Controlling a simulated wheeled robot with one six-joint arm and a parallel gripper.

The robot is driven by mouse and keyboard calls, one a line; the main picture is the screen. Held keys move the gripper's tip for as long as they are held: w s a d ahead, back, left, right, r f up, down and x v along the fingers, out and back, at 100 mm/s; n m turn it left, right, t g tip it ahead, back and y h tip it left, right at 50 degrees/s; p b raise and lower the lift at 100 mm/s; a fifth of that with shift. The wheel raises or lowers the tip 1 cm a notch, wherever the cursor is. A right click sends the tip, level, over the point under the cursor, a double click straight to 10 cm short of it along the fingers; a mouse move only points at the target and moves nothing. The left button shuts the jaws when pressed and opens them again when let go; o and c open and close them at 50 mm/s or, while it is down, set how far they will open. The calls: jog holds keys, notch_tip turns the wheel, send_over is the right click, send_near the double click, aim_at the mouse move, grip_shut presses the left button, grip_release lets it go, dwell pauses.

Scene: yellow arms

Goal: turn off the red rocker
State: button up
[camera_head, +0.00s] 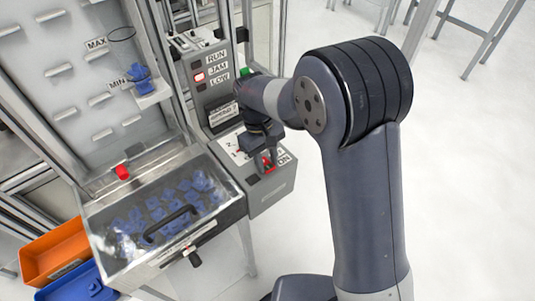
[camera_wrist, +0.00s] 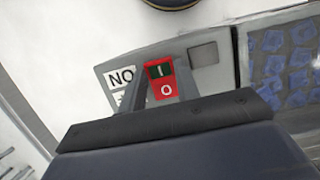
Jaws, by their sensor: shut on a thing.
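In the wrist view, the rocker (camera_wrist: 165,90) shows a dark part marked I and a red part marked O. My gripper (camera_head: 263,168) reaches down onto the panel at the rocker. In the wrist view, the fingers of my gripper (camera_wrist: 161,84) stand on both sides of the rocker, shut on it. Which side of the rocker is pressed in, I cannot tell.
A clear-lidded bin (camera_head: 233,201) with blue parts and a black handle (camera_head: 170,224) is left of the panel. A red knob (camera_head: 122,172) stands at its back. Orange (camera_head: 40,246) and blue crates are lower left.

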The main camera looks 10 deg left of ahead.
dwell(0.3)
jog(key=o, duration=1)
jog(key=b+v, duration=0.1)
jog(key=v, duration=1)
jog(key=shift+f, duration=0.1)
jog(key=p+x, duration=0.1)
jog(key=x, duration=0.9)
jog(key=shift+s+d+f, duration=0.1)
jog(key=shift+f, duration=0.25)
jog(key=shift+f+b, duration=0.25)
jog(key=shift+b, duration=0.25)
jog(key=shift+s+d+r+t+y+b, duration=0.1)
jog(key=shift+t+y+b, duration=0.2)
